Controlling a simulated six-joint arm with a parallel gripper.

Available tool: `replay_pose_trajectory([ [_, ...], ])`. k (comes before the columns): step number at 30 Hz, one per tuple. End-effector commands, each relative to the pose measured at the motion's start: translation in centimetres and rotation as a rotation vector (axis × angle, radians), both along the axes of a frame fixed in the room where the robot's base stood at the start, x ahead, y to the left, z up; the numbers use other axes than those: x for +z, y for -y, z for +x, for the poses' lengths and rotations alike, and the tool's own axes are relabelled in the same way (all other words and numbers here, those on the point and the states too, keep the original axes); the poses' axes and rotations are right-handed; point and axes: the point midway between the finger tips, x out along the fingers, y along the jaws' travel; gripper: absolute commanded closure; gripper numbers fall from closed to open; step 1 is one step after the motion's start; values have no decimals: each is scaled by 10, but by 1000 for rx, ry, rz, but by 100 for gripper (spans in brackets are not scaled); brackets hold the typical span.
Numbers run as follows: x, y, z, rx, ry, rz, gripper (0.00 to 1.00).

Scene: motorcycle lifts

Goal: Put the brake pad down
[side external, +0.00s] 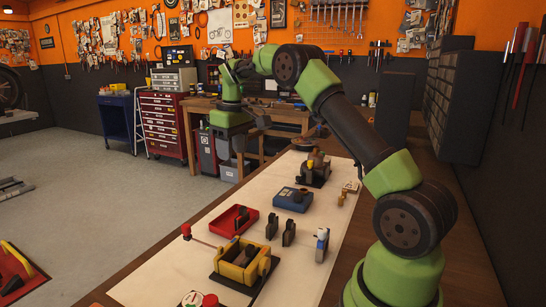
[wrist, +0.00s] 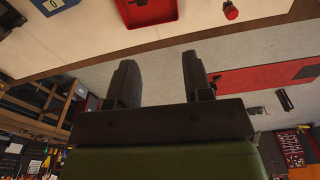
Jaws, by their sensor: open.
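My gripper (side external: 230,158) hangs off the far-left side of the worktable in the side view. Its two dark fingers are apart with nothing between them, as the wrist view (wrist: 160,80) also shows. Two dark pieces that look like brake pads, one on the left (side external: 271,226) and one on the right (side external: 289,232), stand upright on the pale mat (side external: 190,262). Another dark piece (side external: 241,220) lies in the red tray (side external: 222,222); the tray (wrist: 150,14) also shows at the top of the wrist view. My gripper touches none of these.
On the table are a blue box (side external: 293,199), a yellow fixture (side external: 243,262) with a red-knobbed lever (side external: 186,231), a dark-based fixture (side external: 314,172) at the back and a white-and-blue bottle (side external: 322,244). A red tool cabinet (side external: 163,125) stands behind.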

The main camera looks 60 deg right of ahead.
Motion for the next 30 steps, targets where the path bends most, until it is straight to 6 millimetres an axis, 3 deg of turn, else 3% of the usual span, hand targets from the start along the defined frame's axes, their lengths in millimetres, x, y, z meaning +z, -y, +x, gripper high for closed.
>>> replay_pose_trajectory([
  [1,22,-17,-4,-2,37,-3,54],
  [6,79,-76,-36,-42,160,12,54],
  [12,116,-138,-99,-100,305,68,54],
  [16,120,-170,-147,-142,392,127,54],
  [21,107,-195,-201,-196,481,209,54],
  [25,94,-203,-225,-225,518,256,54],
  [30,87,-207,-235,-243,533,279,54],
])
